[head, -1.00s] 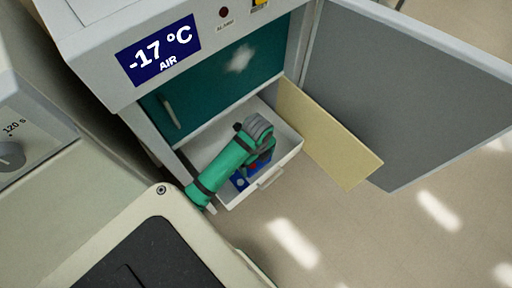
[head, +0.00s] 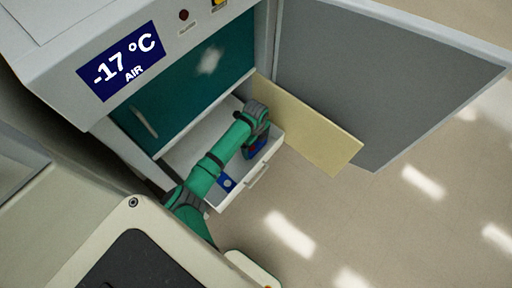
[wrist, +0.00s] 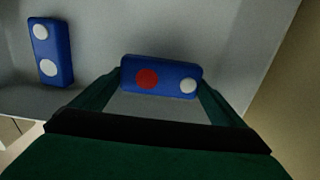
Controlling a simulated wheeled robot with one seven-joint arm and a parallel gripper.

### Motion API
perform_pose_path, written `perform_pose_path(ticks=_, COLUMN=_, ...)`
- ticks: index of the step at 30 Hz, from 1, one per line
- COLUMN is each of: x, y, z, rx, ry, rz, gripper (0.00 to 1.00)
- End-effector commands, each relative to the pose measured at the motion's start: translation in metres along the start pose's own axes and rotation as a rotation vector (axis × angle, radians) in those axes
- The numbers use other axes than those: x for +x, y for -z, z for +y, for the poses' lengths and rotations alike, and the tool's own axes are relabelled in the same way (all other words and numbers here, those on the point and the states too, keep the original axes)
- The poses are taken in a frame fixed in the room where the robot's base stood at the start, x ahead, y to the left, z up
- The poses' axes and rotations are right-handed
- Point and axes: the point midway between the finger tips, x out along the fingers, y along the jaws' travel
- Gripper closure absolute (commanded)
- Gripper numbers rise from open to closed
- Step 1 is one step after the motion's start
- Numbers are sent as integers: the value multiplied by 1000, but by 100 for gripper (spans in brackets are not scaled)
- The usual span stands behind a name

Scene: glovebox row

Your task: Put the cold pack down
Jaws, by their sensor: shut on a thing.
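The cold pack (wrist: 162,76) is a blue block with one red and one white dot. My gripper (wrist: 155,88) is shut on it, with one dark green finger at each end. In the head view the held pack (head: 256,149) shows partly under my green arm, at the right end of the open white drawer (head: 272,152). Whether it touches the drawer floor I cannot tell. A second blue pack (wrist: 50,52) with two white dots lies in the drawer to the left, apart from the held one. It also shows in the head view (head: 227,183), partly behind my arm.
The drawer is in a grey cabinet with a teal inner door (head: 185,88) and a display (head: 122,62) reading -17 °C AIR. A cream panel (head: 308,128) stands close right of the drawer. A large grey door (head: 385,80) hangs open behind it. Bare drawer floor lies between the packs.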

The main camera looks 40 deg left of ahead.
Motion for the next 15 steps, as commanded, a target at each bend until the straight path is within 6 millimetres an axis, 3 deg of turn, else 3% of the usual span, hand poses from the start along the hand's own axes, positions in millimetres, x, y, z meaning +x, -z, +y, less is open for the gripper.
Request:
perform_pose_path(ticks=9, x=31, y=-1, z=-4, rx=-1, ry=-1, rz=-1, gripper=34)
perform_pose_path(ticks=15, x=34, y=-1, z=-4, rx=0, ry=1, rz=-1, gripper=34)
